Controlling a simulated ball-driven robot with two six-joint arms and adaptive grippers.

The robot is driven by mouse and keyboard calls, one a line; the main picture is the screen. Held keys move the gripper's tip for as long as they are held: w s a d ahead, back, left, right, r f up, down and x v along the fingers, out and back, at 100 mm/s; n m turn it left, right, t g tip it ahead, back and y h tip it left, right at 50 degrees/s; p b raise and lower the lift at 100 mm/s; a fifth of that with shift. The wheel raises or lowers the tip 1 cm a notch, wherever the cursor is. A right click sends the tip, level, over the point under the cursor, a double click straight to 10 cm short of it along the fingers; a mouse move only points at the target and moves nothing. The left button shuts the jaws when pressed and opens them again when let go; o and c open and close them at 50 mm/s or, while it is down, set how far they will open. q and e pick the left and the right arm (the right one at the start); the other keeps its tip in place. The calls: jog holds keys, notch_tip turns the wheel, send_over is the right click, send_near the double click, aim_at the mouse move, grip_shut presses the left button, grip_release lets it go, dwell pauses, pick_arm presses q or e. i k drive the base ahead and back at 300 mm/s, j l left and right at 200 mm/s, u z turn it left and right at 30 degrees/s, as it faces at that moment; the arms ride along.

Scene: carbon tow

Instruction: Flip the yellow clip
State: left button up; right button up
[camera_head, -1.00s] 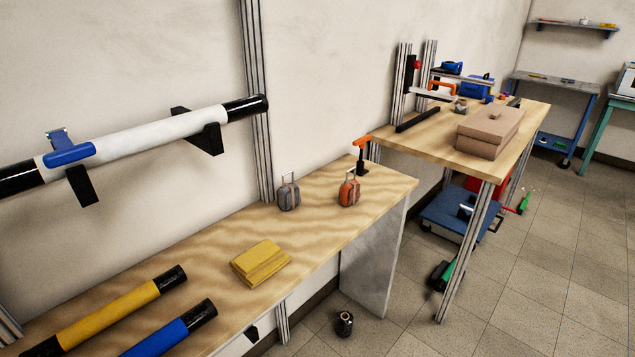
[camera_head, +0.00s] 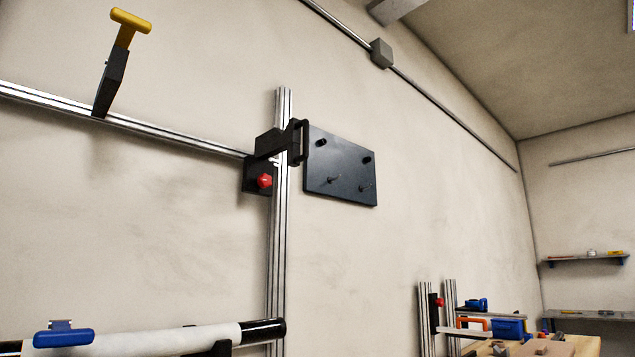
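The yellow clip (camera_head: 131,22) is at the upper left in the head view. It is a yellow T-shaped handle on top of a black bracket (camera_head: 110,82), which stands up, slightly tilted, from a horizontal metal rail (camera_head: 160,134) on the wall. Neither of my grippers shows in the head view, and nothing touches the clip.
An upright metal post (camera_head: 279,230) carries a black clamp with a red knob (camera_head: 264,181) and a dark plate with pegs (camera_head: 340,168). Below left, a white tube (camera_head: 150,340) bears a blue handle (camera_head: 63,338). A wooden bench (camera_head: 560,346) stands lower right.

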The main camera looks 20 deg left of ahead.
aim_at(130, 22)
jog(key=i+j+u, duration=0.1)
jog(key=u, duration=1.65)
